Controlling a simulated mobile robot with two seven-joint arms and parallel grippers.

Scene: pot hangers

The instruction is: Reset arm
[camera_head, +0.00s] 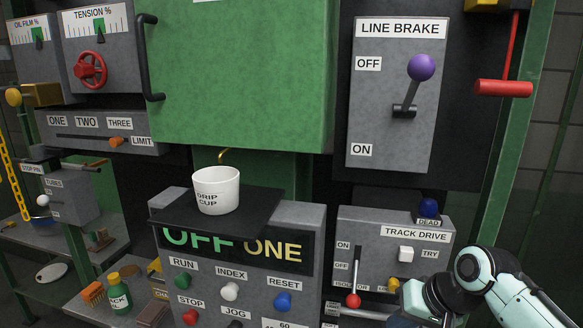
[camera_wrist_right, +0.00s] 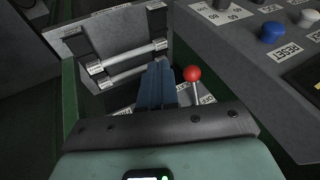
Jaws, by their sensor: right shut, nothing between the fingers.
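My right arm (camera_head: 485,285) comes in at the lower right of the head view, in front of the TRACK DRIVE panel (camera_head: 375,225). In the wrist view its blue fingers (camera_wrist_right: 156,82) are together and hold nothing. They are beside a red-ball lever (camera_wrist_right: 192,74), which stands just to their right in that view; whether they touch cannot be told. The same red-ball lever (camera_head: 353,300) shows at the ON/OFF slot in the head view, at its lower end. My left gripper is not in view.
A white DRIP CUP (camera_head: 217,192) stands on a dark shelf (camera_head: 260,208) above the OFF/ONE display. The LINE BRAKE lever (camera_head: 420,68) has a purple knob, tilted up. A red T-handle (camera_head: 503,88) hangs at upper right. Metal rollers (camera_wrist_right: 125,68) lie near the fingers.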

